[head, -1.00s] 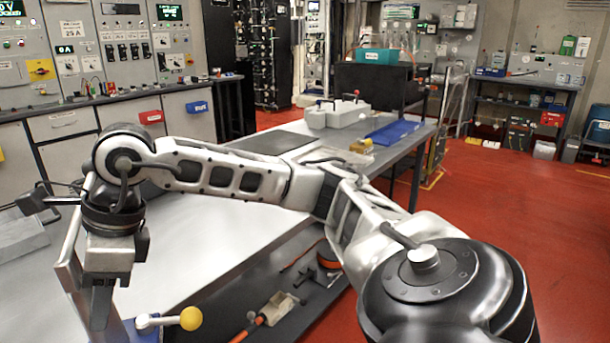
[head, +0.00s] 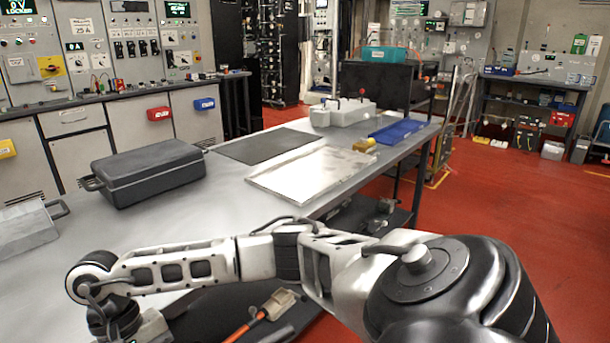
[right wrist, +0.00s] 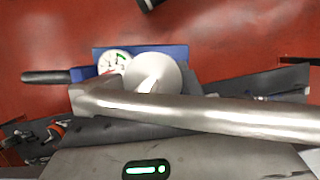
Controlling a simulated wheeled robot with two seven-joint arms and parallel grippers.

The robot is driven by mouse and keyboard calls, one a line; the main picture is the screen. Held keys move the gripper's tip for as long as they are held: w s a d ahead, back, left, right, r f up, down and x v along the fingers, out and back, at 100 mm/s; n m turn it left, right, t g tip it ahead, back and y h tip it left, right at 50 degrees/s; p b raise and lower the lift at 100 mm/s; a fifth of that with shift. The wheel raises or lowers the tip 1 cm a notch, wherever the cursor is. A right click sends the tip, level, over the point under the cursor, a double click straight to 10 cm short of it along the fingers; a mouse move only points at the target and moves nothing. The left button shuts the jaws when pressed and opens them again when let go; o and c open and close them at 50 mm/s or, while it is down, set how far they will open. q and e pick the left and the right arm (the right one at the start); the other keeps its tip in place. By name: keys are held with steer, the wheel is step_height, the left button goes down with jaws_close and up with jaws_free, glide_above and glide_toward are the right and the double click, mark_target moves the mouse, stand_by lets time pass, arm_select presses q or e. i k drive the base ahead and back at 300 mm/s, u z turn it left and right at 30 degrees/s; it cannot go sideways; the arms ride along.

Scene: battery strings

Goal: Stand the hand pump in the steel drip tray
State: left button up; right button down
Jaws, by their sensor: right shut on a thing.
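The steel drip tray (head: 300,172) is a shallow, bright, empty sheet-metal tray lying flat on the bench in the head view. The hand pump (right wrist: 180,72) shows in the right wrist view, with a blue base plate, a round dial, a silver round part and a dark-gripped rod to the left. My right gripper (right wrist: 145,110) is shut on the pump; exactly where its fingers touch is hard to make out. In the head view its fingers and the pump are below the lower edge, with the wrist at the lower left. My left gripper is not in view.
A dark grey case (head: 150,172) and a metal box (head: 25,230) stand left on the bench (head: 225,205). A dark mat (head: 265,146) lies behind the tray. A yellow object (head: 364,145), a blue tray (head: 397,131) and a pale box (head: 345,112) are farther back.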

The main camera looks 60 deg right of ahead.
mark_target(313, 172)
steer(key=u, duration=2.45)
steer(key=k, duration=2.9)
steer(key=z, duration=1.65)
